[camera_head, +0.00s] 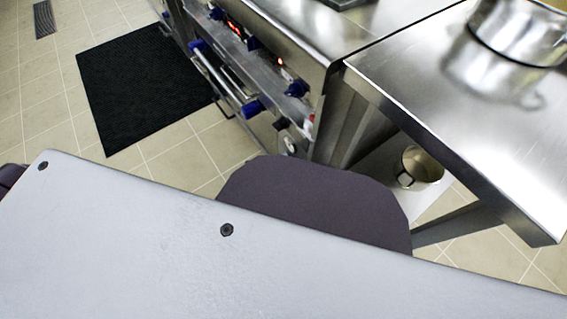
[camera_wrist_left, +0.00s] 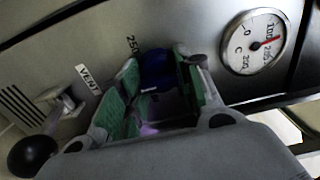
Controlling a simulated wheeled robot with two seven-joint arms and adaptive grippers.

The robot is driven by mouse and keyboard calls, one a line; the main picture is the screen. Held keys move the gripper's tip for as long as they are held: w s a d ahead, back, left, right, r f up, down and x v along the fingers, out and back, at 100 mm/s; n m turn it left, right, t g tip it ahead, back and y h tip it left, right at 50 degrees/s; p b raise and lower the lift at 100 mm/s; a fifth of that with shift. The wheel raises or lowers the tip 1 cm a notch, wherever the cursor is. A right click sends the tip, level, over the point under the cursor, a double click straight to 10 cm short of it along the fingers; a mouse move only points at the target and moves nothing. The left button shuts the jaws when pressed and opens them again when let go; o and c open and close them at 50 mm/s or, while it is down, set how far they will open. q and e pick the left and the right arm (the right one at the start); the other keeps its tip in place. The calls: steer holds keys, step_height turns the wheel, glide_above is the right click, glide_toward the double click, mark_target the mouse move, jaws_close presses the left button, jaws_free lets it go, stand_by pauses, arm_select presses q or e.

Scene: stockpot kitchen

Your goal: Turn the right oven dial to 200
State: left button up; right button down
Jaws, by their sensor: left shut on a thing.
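In the left wrist view, the blue dial (camera_wrist_left: 155,64) sits on a grey metal panel, with a printed 250 beside its upper left. My left gripper (camera_wrist_left: 158,80) has its green-padded fingers around the dial, shut on it. The fingers hide part of the dial, and I cannot tell what setting it points to. In the head view, several blue knobs (camera_head: 298,88) line the oven front (camera_head: 268,125); I cannot tell which one is held. My right gripper is not in view.
A round gauge (camera_wrist_left: 257,42) with a red needle is right of the dial. A VENT label (camera_wrist_left: 88,76) and a black ball-ended lever (camera_wrist_left: 32,156) are at left. A steel table (camera_head: 440,110) holds a pot (camera_head: 515,35). A black mat (camera_head: 140,85) lies on the floor.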

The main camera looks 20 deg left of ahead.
arm_select(q)
steer(key=shift+f, duration=0.1)
steer(key=o, duration=1)
steer(key=shift+s+a, duration=0.1)
steer(key=v, duration=1.2)
stand_by(0.4)
